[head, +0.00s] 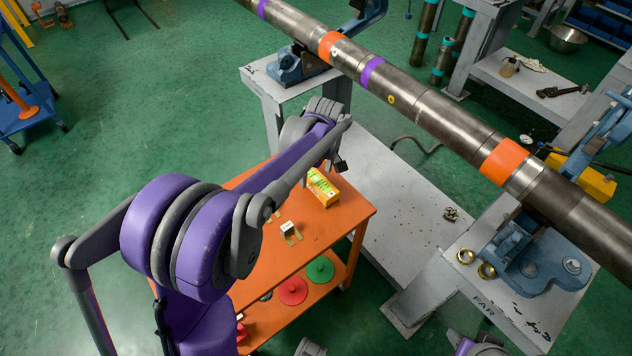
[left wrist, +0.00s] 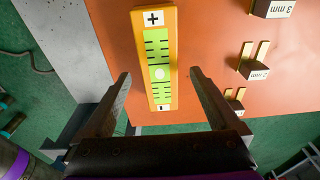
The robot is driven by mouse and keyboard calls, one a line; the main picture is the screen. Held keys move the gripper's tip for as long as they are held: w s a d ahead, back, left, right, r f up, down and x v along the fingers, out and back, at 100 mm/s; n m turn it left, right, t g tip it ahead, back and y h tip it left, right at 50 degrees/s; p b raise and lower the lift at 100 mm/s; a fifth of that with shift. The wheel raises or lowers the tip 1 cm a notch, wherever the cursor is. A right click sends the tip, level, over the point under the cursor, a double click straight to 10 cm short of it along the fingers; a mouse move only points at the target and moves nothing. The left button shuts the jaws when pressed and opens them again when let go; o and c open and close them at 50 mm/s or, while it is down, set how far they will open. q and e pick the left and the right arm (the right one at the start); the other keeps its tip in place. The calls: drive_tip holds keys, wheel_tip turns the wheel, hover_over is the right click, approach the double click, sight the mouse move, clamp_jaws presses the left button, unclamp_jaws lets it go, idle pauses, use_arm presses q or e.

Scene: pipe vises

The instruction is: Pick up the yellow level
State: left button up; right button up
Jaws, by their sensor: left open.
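The yellow level (head: 323,188) lies flat on the orange cart top, near its far edge. In the left wrist view the level (left wrist: 154,88) is an upright yellow strip with a green scale, a plus at one end and a minus at the other. My left gripper (left wrist: 160,74) is open, with one finger on each side of the level and a gap to both. In the head view my left gripper (head: 338,164) is small and partly hidden by its arm, just beyond the level. How high the fingers are above the level is hard to tell.
Brass-coloured gauge pieces with white blocks marked in mm (left wrist: 252,68) lie on the cart top (head: 345,222) to one side. Red and green discs (head: 320,270) are on the lower shelf. A long pipe (head: 440,112) rests in blue vises (head: 535,262) beyond the cart.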

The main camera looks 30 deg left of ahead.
sight(316, 178)
use_arm(q)
drive_tip(key=shift+a+f, duration=0.15)
drive_tip(key=shift+f, duration=1.4)
drive_tip(key=shift+r, duration=0.1)
clamp_jaws()
